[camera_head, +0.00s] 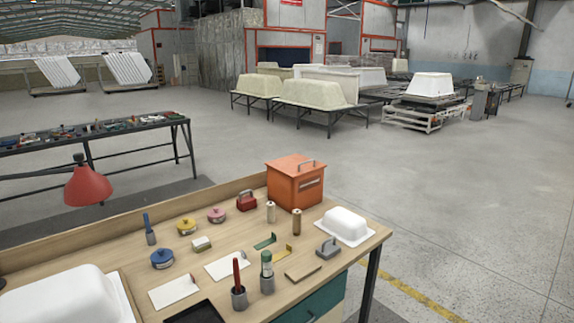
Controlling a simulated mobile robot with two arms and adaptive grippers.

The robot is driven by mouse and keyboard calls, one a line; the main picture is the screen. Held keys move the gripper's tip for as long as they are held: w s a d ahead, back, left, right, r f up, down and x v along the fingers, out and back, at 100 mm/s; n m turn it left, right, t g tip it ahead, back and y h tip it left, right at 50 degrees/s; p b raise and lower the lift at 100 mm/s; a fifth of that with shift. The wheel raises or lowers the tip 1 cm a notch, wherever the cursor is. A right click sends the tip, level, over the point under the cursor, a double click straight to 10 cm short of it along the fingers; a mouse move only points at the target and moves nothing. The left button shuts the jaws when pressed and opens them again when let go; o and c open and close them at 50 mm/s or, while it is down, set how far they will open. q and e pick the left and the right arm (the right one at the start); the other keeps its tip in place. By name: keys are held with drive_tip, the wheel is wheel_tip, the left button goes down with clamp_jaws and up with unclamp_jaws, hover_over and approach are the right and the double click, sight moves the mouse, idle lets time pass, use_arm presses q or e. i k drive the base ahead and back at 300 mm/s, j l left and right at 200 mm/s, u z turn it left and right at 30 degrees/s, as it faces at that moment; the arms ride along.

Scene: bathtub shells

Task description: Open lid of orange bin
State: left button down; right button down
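The orange bin (294,186) stands at the back right corner of the wooden table. The lid sits flat on the bin and looks shut. Neither of my grippers is in the head view.
The wooden table (350,262) holds a white tub model (346,226) just right of the bin, a red padlock-like item (246,201) to its left, and two small cylinders (271,212) in front. Several tools lie nearer. A red lamp (87,186) stands at left. Floor at right is clear.

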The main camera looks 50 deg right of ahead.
sight(296, 165)
drive_tip(key=z, duration=1.7)
drive_tip(key=i+l+u, duration=0.2)
drive_tip(key=u, duration=0.2)
drive_tip(key=i+l+u, duration=0.15)
drive_tip(key=l+u, duration=0.25)
